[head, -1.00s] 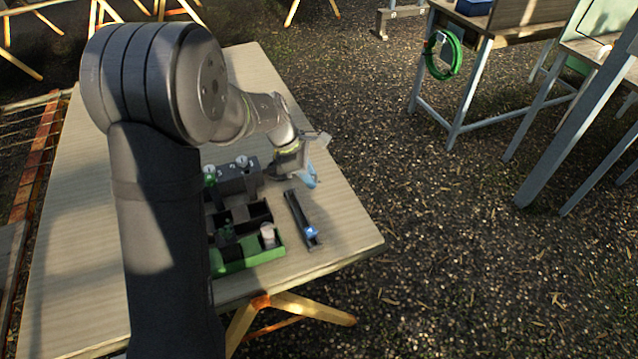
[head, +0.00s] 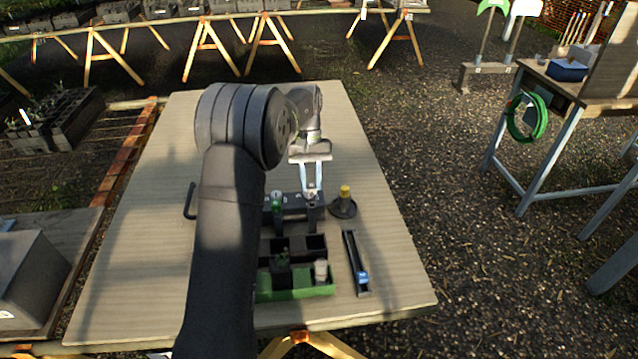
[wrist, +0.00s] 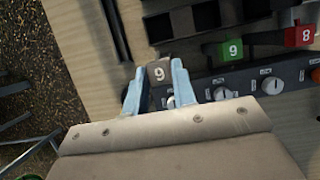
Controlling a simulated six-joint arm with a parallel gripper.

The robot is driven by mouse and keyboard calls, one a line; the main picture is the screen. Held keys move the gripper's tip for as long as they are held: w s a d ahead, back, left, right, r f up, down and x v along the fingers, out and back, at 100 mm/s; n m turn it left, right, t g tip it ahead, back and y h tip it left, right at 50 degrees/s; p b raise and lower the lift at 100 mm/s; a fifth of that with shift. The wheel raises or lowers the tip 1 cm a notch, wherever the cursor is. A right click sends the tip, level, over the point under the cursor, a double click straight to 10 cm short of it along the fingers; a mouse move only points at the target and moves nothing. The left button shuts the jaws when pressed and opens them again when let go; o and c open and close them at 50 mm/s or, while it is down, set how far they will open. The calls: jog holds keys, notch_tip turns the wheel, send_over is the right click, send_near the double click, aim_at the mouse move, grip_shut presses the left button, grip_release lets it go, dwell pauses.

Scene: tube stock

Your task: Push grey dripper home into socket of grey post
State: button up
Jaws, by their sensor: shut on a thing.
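The grey post (wrist: 160,73) carries a white 9 and shows between my two blue fingertips in the wrist view. It stands at the right end of the dark block (head: 293,208) in the head view. My gripper (head: 312,190) reaches down over that end, its fingers close together; it also shows in the wrist view (wrist: 158,86). The fingers are shut on the grey dripper (wrist: 171,101), of which only a small pale part shows between them. The socket is hidden, so I cannot tell how deep the dripper sits.
A green post marked 9 (wrist: 233,48) and a red one marked 8 (wrist: 300,36) stand along the block. A dark round stand with a yellow top (head: 345,193) is close on the right. A narrow dark tray (head: 350,250) and a green-edged tray (head: 300,293) lie in front.

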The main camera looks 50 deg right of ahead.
aim_at(312, 203)
jog(key=shift+f, duration=0.15)
jog(key=shift+f, duration=2.25)
jog(key=shift+f, duration=0.15)
jog(key=o, duration=1)
jog(key=shift+o, duration=0.2)
jog(key=v, duration=1.7)
jog(key=x, duration=1.7)
